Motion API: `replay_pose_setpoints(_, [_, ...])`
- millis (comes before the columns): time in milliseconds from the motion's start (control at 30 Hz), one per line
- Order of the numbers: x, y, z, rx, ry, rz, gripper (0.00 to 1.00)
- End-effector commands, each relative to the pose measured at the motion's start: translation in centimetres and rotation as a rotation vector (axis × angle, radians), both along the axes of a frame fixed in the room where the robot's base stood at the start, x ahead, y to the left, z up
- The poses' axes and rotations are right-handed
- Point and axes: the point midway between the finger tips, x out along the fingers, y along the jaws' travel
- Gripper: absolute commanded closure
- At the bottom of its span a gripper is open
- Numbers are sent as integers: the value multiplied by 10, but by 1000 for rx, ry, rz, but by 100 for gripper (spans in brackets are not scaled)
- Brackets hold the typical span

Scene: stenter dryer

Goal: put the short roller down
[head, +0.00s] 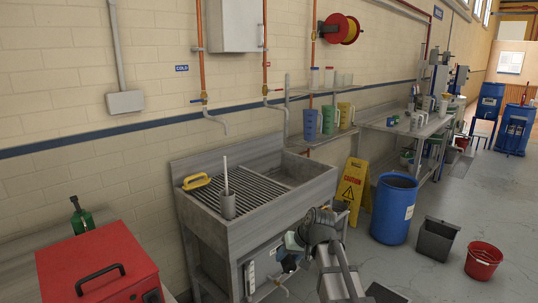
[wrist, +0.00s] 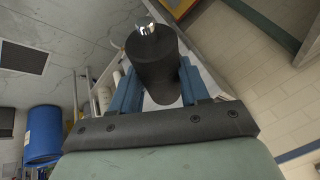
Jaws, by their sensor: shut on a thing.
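The short roller (wrist: 150,65) is a dark cylinder with a shiny metal stub at its far end. In the wrist view my gripper (wrist: 157,78) is shut on it, with one blue finger on each side. Its near end sits close to the dark gripper plate. In the head view my gripper (head: 291,252) is small and low, at the front right of the grey sink unit (head: 262,226). There I cannot clearly make out the roller.
A grey cup (head: 228,205) with a pale stick and a yellow-handled brush (head: 196,181) are on the sink's slatted drainer. A yellow caution sign (head: 352,187), a blue drum (head: 393,208) and red bucket (head: 483,261) stand right. A red box (head: 97,265) is front left.

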Motion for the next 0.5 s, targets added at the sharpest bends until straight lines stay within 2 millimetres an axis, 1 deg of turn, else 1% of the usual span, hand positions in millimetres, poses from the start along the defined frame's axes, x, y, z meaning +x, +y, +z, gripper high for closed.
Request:
replay_pose_setpoints(33, [-10, -18, -6, 0, 0, -17, 97])
replay_pose_setpoints(100, [-18, -38, -13, 0, 0, -32, 97])
replay_pose_setpoints(200, [-29, -63, -21, 1, 0, -52, 97])
replay_pose_setpoints(300, [-38, -81, -27, 1, 0, -67, 97])
replay_pose_setpoints(400, [-45, -95, -31, 0, -1, -78, 97])
replay_pose_setpoints(500, [-49, -103, -34, 0, -1, -84, 97])
